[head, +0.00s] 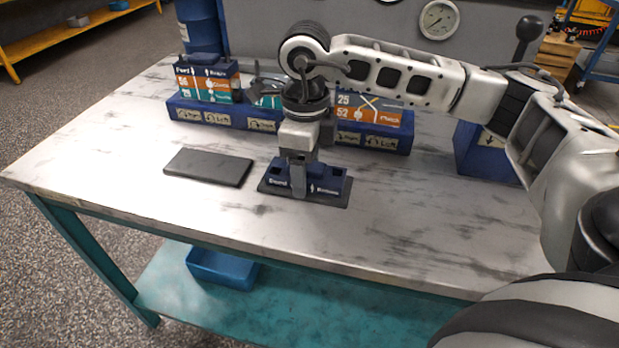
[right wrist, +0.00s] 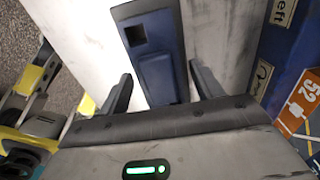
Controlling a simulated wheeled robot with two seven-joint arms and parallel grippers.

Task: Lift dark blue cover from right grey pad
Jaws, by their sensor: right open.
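The dark blue cover (head: 325,181) lies on the right grey pad (head: 338,201) on the table. My right gripper (head: 298,184) points down at the cover's left-middle part, with one finger in front of its near side. In the right wrist view, the cover (right wrist: 158,60) lies between the two open fingers of the right gripper (right wrist: 165,90), and a square hole shows near its far end. I cannot tell whether the fingers touch it. The left grey pad (head: 208,167) is bare. My left gripper is not in view.
A long blue rack (head: 290,128) with labelled blocks stands behind the pads. A blue box (head: 488,152) is at the right of the table. The table's left part and front strip are clear. A blue bin (head: 222,268) sits on the lower shelf.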

